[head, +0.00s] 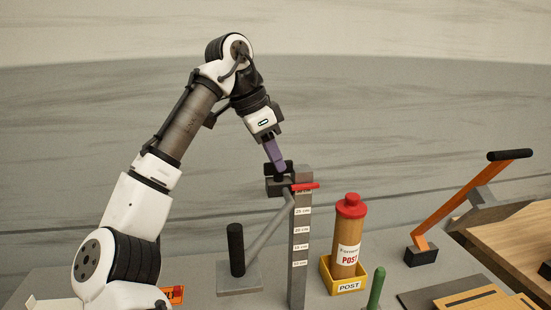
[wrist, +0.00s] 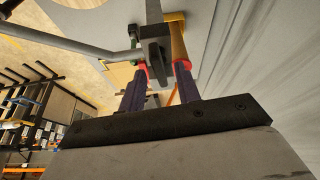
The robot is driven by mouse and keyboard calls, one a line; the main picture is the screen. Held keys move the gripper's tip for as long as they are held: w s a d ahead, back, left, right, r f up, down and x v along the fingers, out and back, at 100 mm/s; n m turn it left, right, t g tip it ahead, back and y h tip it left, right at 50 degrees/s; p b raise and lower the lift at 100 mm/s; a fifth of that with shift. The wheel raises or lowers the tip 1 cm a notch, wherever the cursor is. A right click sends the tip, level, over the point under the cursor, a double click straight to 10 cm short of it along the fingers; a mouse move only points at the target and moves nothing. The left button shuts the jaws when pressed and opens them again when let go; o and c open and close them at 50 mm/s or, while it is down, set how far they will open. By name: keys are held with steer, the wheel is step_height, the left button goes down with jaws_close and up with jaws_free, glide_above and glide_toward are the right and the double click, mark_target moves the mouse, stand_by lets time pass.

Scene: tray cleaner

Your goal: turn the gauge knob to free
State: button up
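The gauge is a grey upright post (head: 300,240) with centimetre labels and a red pointer (head: 305,186) near its top. A dark block with a black knob (head: 279,180) sits beside the post top, at the end of a grey arm. My gripper (head: 277,167) comes down from above with its purple fingers at the knob, partly hiding it. In the wrist view, the two fingers (wrist: 161,76) are apart, with the dark knob piece (wrist: 155,48) between and beyond their tips. I see no clear grip on it. The knob's setting is not readable.
A brown canister with a red lid (head: 350,207) stands in a yellow POST box (head: 329,277) right of the post. A green peg (head: 376,287) is at front right. An orange lever (head: 445,205) rises further right.

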steer(key=shift+d+f, duration=0.2)
steer(key=shift+f, duration=0.3)
jaws_close()
